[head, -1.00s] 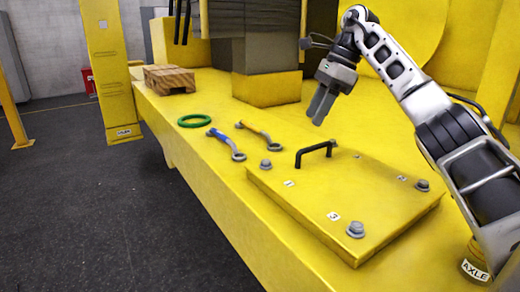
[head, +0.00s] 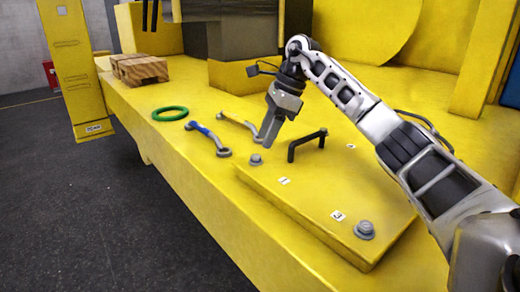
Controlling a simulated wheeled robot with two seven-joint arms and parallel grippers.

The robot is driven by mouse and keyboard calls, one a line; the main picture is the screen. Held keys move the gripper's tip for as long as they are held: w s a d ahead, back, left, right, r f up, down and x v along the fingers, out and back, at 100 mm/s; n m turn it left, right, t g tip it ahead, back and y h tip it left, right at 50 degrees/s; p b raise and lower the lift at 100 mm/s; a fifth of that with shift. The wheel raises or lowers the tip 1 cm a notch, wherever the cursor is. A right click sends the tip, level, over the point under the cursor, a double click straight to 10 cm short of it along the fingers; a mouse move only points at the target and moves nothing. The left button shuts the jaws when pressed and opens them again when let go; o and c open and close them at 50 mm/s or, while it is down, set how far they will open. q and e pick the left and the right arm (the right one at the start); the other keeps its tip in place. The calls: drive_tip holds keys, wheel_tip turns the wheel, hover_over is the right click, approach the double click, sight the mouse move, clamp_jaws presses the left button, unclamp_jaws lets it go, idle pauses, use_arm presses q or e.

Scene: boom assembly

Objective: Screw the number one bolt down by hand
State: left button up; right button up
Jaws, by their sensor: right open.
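The number one bolt (head: 256,160) is a grey hex-headed bolt at the left corner of the yellow cover plate (head: 325,198). The label 1 (head: 284,181) is beside it. My right gripper (head: 267,141) is open and points down just above and slightly right of this bolt in the picture, with a small gap between fingertips and bolt head. The bolt stands upright in the plate; how deep it is seated I cannot tell. My left gripper is out of view.
A black handle (head: 307,144) rises from the plate right of my gripper. Another bolt (head: 364,230) stands by label 3 (head: 338,215).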

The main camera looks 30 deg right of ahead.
sight(256, 156)
drive_tip(key=x, duration=0.4)
drive_tip(key=shift+w+a+f, duration=0.15)
drive_tip(key=shift+f, duration=0.2)
clamp_jaws()
drive_tip(key=shift+m, duration=0.3)
drive_tip(key=m, duration=0.2)
drive_tip(key=m+t+h+p, duration=0.1)
drive_tip(key=m, duration=0.1)
drive_tip(key=shift+s+a+m, duration=0.1)
drive_tip(key=shift+s+m, duration=0.15)
drive_tip(key=shift+m, duration=0.05)
drive_tip(key=m+h, duration=0.1)
drive_tip(key=m, duration=0.2)
drive_tip(key=m+t+h+p, duration=0.1)
drive_tip(key=m, duration=0.1)
drive_tip(key=shift+a+m+t, duration=0.25)
drive_tip(key=shift+m+t, duration=0.05)
drive_tip(key=shift+m, duration=0.1)
drive_tip(key=shift+r+m+h, duration=0.1)
drive_tip(key=shift+m+h, duration=0.2)
drive_tip(key=shift+h, duration=0.1)
